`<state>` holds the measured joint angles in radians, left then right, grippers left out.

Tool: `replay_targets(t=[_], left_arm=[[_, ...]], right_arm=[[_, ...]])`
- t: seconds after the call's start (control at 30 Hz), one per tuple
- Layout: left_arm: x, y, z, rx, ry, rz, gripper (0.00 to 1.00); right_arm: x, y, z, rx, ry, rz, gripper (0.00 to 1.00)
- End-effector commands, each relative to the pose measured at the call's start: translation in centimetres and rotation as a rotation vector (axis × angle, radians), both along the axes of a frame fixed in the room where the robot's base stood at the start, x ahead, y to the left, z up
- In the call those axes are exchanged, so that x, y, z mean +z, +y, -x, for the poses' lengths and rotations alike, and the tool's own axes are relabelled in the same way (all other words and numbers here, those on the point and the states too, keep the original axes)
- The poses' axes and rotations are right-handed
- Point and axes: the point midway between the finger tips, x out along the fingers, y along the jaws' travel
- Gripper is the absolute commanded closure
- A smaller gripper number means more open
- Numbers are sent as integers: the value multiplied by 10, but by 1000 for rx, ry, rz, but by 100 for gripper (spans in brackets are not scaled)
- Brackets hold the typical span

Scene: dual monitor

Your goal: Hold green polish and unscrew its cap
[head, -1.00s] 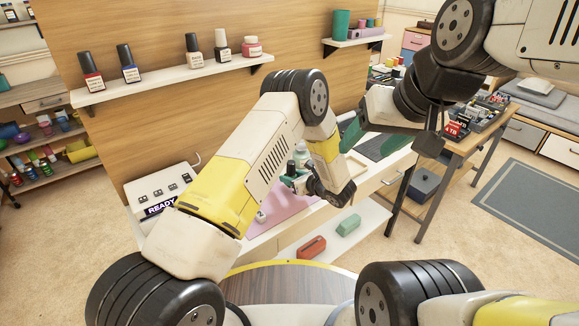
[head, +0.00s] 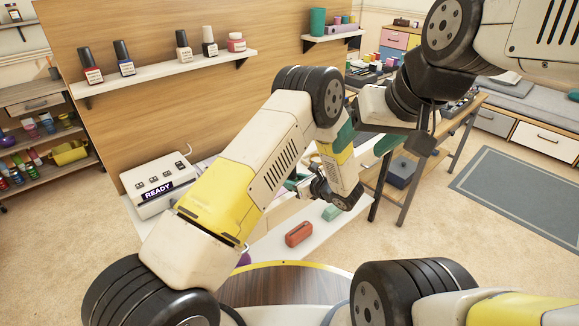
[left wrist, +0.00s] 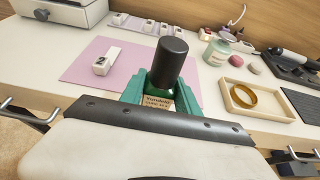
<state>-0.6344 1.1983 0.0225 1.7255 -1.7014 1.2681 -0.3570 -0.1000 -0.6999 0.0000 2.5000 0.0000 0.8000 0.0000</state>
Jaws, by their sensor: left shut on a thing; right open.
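The green polish is a small bottle with a tall black cap (left wrist: 170,62) and a pale label (left wrist: 157,101). In the left wrist view it stands up between the green fingers of my left gripper (left wrist: 160,92), which are shut on the bottle body below the cap. In the head view my left gripper (head: 303,184) is low beyond my left forearm, and the bottle is mostly hidden there. My right gripper (head: 366,146) is open and empty, with its green fingers spread, up and to the right of the left gripper, apart from the cap.
The white bench holds a pink mat (left wrist: 88,62), a white block (left wrist: 106,61), a pale green jar (left wrist: 217,52) and a tray (left wrist: 233,106) with a gold ring (left wrist: 243,96). A READY box (head: 155,185) stands left. A shelf (head: 165,78) carries other bottles. A red case (head: 299,233) lies lower.

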Motion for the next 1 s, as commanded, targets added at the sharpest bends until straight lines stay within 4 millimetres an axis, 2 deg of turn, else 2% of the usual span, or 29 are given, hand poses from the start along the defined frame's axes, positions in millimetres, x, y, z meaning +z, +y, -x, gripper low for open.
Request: replay_targets(t=[0.07,0.1,0.27,0.57,0.67,0.77,0.9,1.0], left_arm=[[0,0,0,0,-1,-1,100],[0,0,0,0,0,0,68],[0,0,0,0,0,0,99],[3,4,0,4,-1,0,100],[16,23,3,23,-4,-2,100],[38,57,12,56,-6,-4,100],[69,112,33,116,-7,-6,100],[86,146,51,156,-5,-4,100]], right_arm=[[0,0,0,0,0,0,37],[0,0,0,0,0,0,37],[0,0,0,0,0,0,37],[0,0,0,0,0,0,37],[0,0,0,0,0,0,37],[0,0,0,0,0,0,37],[0,0,0,0,0,0,37],[0,0,0,0,0,0,37]])
